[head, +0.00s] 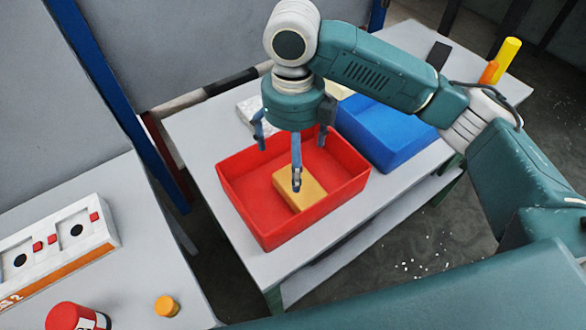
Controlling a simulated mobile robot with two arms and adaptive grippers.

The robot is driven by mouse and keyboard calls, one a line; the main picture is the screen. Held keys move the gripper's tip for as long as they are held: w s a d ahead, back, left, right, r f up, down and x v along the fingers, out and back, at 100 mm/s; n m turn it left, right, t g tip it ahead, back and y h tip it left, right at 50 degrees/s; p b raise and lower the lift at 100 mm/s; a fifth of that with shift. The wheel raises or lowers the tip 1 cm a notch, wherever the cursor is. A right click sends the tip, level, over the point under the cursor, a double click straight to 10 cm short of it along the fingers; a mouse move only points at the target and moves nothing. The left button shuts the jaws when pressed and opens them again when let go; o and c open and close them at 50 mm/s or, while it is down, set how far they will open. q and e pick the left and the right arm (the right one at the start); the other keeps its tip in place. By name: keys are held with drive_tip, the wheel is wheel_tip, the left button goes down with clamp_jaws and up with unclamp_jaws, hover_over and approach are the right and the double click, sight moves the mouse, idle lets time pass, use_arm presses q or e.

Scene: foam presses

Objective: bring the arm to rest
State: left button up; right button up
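My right arm comes in from the right and its gripper (294,160) hangs over the red bin (262,226), pointing down. Its blue fingers are spread apart, with nothing seen between them. A yellow-orange foam block (308,196) lies on the floor of the red bin. The front fingertip overlaps the block in the picture; I cannot tell whether it touches. My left gripper is not in view.
A blue bin (385,143) stands beside the red one on the grey table (214,142), partly behind my arm. At left, a press panel with red buttons (60,245), a red button housing (72,316) and an orange knob (166,306) sit on another table. Yellow (508,52) and orange (489,72) cylinders stand at far right.

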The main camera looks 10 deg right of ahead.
drive_tip(key=shift+r, duration=0.35)
